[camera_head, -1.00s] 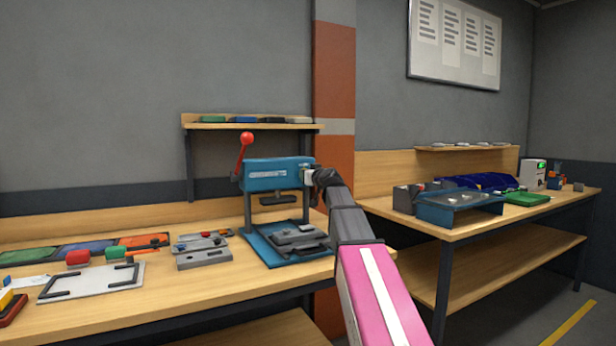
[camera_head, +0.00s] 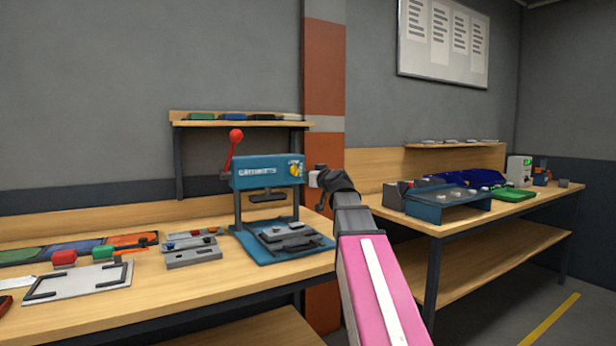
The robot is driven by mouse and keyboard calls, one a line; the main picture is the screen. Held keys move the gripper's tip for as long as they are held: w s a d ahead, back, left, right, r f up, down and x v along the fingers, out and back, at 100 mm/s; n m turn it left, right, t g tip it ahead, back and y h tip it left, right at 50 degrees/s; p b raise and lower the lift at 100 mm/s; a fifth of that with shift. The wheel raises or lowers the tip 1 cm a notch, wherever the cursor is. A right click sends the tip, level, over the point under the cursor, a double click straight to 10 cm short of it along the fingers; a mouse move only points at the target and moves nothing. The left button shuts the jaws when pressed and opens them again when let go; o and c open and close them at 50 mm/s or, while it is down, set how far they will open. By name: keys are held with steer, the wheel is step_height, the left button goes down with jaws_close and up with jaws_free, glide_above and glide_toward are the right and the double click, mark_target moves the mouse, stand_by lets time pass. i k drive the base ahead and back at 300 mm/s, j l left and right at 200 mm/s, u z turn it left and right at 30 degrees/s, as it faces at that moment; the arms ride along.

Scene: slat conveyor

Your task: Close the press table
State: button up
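The blue press (camera_head: 266,173) stands on the left workbench, with a red ball-ended lever (camera_head: 234,148) raised at its left side. Its ram (camera_head: 267,195) hangs clear above the base. The press table, a dark grey fixture (camera_head: 290,236), lies on the blue base plate (camera_head: 262,250), toward the front right of the ram. Whether it is slid out fully I cannot tell. My gripper (camera_head: 316,190) is small in view, just right of the press head and above the bench's right end. A narrow gap shows between them. Its fingers are too small and dark to read.
Grey fixtures (camera_head: 192,256), a white tray (camera_head: 80,280) and red and green blocks lie left of the press. A shelf (camera_head: 240,123) is behind it. The right workbench (camera_head: 450,226) holds a blue stand (camera_head: 447,207) and a green tray (camera_head: 513,195). Floor shows at lower right.

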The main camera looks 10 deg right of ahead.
mark_target(311, 239)
steer(key=k+l, duration=0.1)
steer(key=l, duration=0.25)
steer(key=k+l, duration=0.1)
steer(key=l, duration=0.2)
steer(key=k+l, duration=0.15)
steer(key=l, duration=0.2)
steer(key=k+l, duration=0.1)
steer(key=l, duration=0.25)
